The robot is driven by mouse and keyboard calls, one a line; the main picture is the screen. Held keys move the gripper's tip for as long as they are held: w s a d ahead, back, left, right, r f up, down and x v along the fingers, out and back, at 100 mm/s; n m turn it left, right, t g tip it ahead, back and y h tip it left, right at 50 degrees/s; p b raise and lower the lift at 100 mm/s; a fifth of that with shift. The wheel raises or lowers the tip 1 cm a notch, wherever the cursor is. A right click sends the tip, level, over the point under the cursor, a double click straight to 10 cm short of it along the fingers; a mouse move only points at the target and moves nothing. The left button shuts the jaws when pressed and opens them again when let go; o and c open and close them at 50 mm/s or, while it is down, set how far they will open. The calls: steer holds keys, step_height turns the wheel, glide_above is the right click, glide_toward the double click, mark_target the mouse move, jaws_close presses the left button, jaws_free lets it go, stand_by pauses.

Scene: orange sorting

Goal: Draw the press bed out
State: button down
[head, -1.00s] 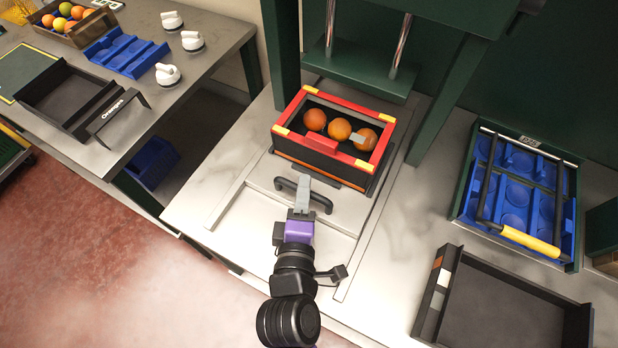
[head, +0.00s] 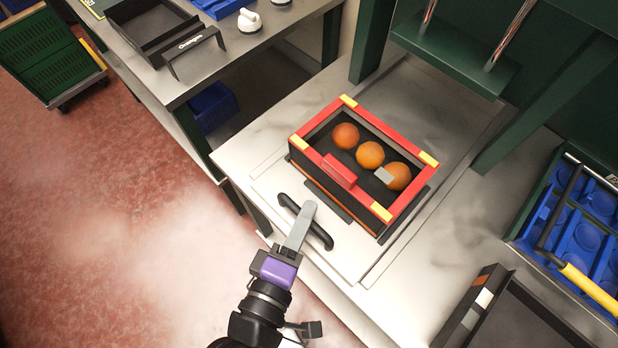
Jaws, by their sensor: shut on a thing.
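The press bed (head: 268,190) is a pale sliding plate with a black bar handle (head: 322,236) at its front. My gripper (head: 304,217) is shut on the handle, its grey finger lying across the middle of the bar. A black crate with a red rim and yellow corners (head: 404,209) stands on the bed behind the handle. Several oranges (head: 370,155) lie in it, with a small grey block beside the right one. The dark green press plate (head: 455,55) is up at the back, and the crate is clear in front of it.
A dark tray (head: 490,300) lies at the lower right, near a green crate with blue moulded trays (head: 570,220). A grey side table (head: 200,75) with a black tray stands at the upper left. Open red floor (head: 110,210) lies at the left.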

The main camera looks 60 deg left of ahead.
steer(key=shift+s+f, duration=0.1)
steer(key=shift+s, duration=0.1)
steer(key=c, duration=1.4)
jaws_free()
steer(key=b+v, duration=0.2)
steer(key=v, duration=0.5)
steer(key=shift+s+d, duration=0.25)
steer(key=shift+s, duration=0.05)
